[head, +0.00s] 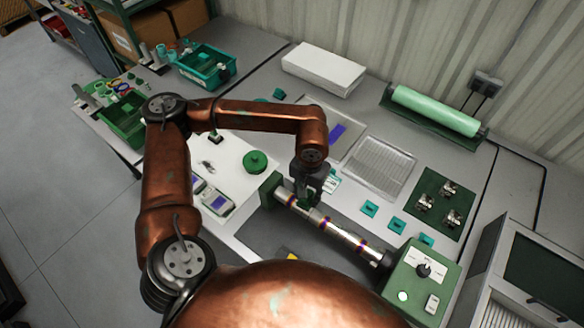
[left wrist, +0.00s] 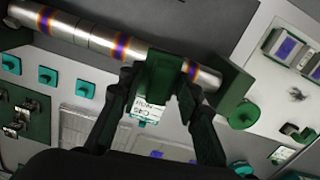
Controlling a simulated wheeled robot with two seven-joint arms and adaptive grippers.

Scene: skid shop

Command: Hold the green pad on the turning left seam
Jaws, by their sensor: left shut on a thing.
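The steel tube (head: 341,234) lies between a green end block (head: 270,189) and a green control box (head: 422,284), with purple-gold seams around it. The left seam (head: 291,199) is nearest the end block; it also shows in the left wrist view (left wrist: 190,69). My left gripper (head: 311,196) points down over the tube's left part, shut on the green pad (left wrist: 160,75). The pad overlaps the tube just beside the left seam, on the middle-seam side. Whether it touches the tube is hidden, and turning cannot be told. My right gripper is out of view.
The control box has a dial and a lit green lamp (head: 403,296). A ribbed tray (head: 378,168), small teal blocks (head: 370,208) and a green board with metal fittings (head: 440,204) lie behind the tube. A round green knob (head: 255,161) stands near the end block.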

